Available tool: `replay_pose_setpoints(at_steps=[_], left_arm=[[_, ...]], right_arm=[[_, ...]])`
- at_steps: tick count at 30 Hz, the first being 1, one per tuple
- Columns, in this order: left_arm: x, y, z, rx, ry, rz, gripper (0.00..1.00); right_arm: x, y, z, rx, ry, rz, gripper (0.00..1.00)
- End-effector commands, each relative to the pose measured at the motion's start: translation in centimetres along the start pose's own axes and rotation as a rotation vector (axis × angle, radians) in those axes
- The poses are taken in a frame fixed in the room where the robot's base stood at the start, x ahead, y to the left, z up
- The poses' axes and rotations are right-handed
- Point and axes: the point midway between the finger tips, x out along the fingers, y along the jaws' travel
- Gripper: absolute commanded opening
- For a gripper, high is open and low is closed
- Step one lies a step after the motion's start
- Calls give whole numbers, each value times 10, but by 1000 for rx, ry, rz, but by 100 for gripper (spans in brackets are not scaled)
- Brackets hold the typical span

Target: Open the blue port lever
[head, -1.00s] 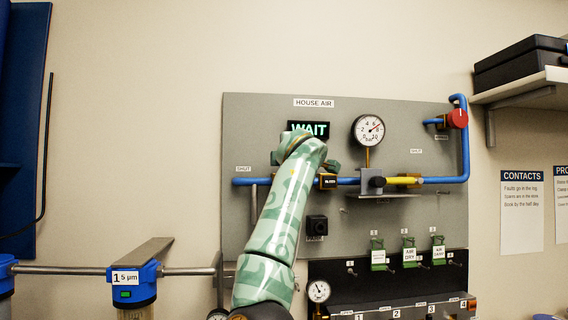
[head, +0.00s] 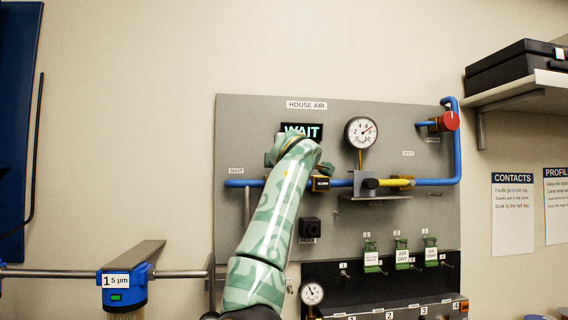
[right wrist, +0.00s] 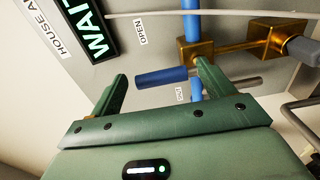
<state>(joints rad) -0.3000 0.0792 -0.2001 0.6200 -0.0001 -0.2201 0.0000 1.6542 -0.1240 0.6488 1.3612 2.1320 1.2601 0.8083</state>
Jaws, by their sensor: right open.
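The blue lever (right wrist: 162,77) shows in the right wrist view as a short blue grip, pointing across the picture. It lies between the OPEN label (right wrist: 141,31) and the SHUT label (right wrist: 179,95). My right gripper (right wrist: 162,69) is open, with one green finger on each side of the grip. I cannot tell whether a finger touches it. In the head view my right arm's end (head: 295,150) covers the lever, in front of the panel below the WAIT display (head: 301,131). My left gripper is not in view.
A blue pipe (head: 430,181) runs along the grey panel (head: 240,120), past a yellow handle (head: 390,183) and a gauge (head: 361,132). A red knob (head: 447,121) is at upper right. Green tags (head: 371,258) hang below. A shelf (head: 520,90) juts out at right.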

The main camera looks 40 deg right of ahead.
Motion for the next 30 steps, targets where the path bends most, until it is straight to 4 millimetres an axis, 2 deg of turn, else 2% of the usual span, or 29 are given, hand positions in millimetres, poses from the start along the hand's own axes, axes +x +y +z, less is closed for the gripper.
replay_pose_setpoints(at_steps=[5,9,15,18,23,30], left_arm=[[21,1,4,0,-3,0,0],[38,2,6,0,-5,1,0],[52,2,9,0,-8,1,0],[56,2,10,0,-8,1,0],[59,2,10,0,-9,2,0],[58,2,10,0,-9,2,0]], right_arm=[[-35,-5,-1,4,1,5,81],[-74,-6,0,7,2,5,81],[-124,-4,0,6,2,4,81],[-140,-3,0,5,3,2,81],[-154,-2,0,4,2,1,81],[-156,-1,0,4,2,0,81]])
